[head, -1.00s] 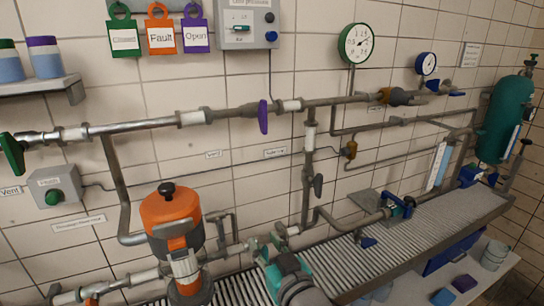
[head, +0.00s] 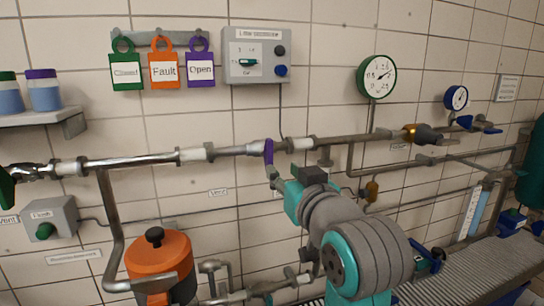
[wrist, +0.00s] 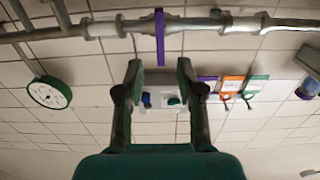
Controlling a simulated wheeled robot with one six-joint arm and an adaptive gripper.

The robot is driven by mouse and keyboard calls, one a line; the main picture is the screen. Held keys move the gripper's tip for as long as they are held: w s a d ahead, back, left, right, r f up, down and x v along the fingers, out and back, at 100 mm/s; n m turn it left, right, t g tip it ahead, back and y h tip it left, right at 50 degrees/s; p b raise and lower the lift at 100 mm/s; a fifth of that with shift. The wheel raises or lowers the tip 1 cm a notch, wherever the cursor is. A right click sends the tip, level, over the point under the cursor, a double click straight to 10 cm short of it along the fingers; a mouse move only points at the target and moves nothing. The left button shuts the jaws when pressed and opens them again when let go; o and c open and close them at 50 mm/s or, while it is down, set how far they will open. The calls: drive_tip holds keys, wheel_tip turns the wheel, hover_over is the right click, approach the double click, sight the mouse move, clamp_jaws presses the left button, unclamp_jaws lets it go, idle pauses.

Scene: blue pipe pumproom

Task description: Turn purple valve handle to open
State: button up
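The purple valve handle (head: 268,151) is a flat lever standing upright across the upper grey pipe in the head view. In the wrist view, which is upside down, the purple handle (wrist: 160,38) shows as a narrow bar crossing the pipe. My gripper (wrist: 159,68) is open, with its two green fingers apart. The handle's end lies in line with the gap between the fingertips, and nothing is held. In the head view my gripper (head: 274,177) is just below the handle, partly hidden by my wrist; I cannot tell whether it touches.
The upper pipe (head: 140,160) runs along the tiled wall. Closed, Fault and Open tags (head: 163,70) hang above it, beside a grey control box (head: 257,56). A green-rimmed gauge (head: 377,77) is to the right. An orange-topped device (head: 160,256) stands below left.

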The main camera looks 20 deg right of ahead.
sight(271, 159)
drive_tip(key=w, duration=1)
clamp_jaws()
